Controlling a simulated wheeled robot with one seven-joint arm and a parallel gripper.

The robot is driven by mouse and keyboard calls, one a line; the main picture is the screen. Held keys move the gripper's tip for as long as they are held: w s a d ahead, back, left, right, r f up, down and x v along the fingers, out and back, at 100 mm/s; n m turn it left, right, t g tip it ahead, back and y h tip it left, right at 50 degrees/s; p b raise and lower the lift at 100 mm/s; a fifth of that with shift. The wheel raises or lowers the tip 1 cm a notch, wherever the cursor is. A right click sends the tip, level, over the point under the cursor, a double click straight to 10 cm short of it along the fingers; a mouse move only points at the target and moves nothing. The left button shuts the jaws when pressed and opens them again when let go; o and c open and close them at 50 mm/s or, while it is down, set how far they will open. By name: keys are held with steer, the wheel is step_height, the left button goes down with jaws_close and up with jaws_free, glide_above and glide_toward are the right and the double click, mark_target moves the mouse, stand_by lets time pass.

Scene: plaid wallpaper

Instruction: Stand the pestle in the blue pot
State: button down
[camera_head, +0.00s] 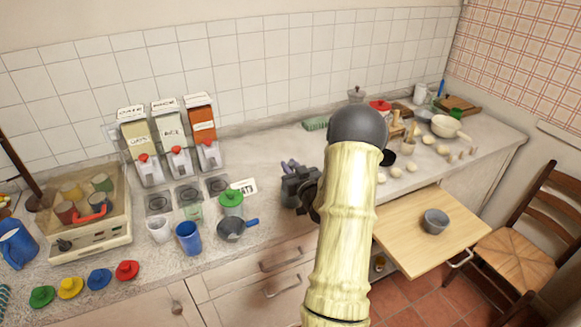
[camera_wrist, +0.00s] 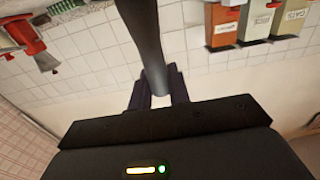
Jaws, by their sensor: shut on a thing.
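My gripper (camera_wrist: 158,95) is shut on a long, smooth dark grey thing, seemingly the pestle (camera_wrist: 147,40). It extends from between the fingers past the top edge of the wrist view. In the camera_head view my gripper (camera_head: 300,187) is above the counter's front edge, partly behind my arm; I cannot make out the pestle there. Which vessel is the blue pot is unclear. A blue-grey round pot (camera_head: 435,222) stands on the pull-out board, right of my arm. A blue cup (camera_head: 188,239) stands on the counter left of my gripper.
A dark saucepan (camera_head: 231,231) with a blue handle and a green-lidded jar (camera_head: 231,201) are left of my gripper. Dispensers (camera_head: 170,140) stand by the wall. Eggs and a white bowl (camera_head: 445,126) crowd the right counter. The pull-out board (camera_head: 400,240) is mostly bare. A chair (camera_head: 520,245) stands right.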

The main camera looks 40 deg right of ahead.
steer(key=shift+f+b, duration=1.05)
steer(key=shift+f, duration=0.2)
steer(key=c, duration=1.2)
jaws_free()
steer(key=shift+c, duration=0.2)
steer(key=p+v, duration=0.2)
steer(key=v, duration=1.5)
steer(key=shift+s, duration=0.25)
steer(key=shift+d, duration=0.1)
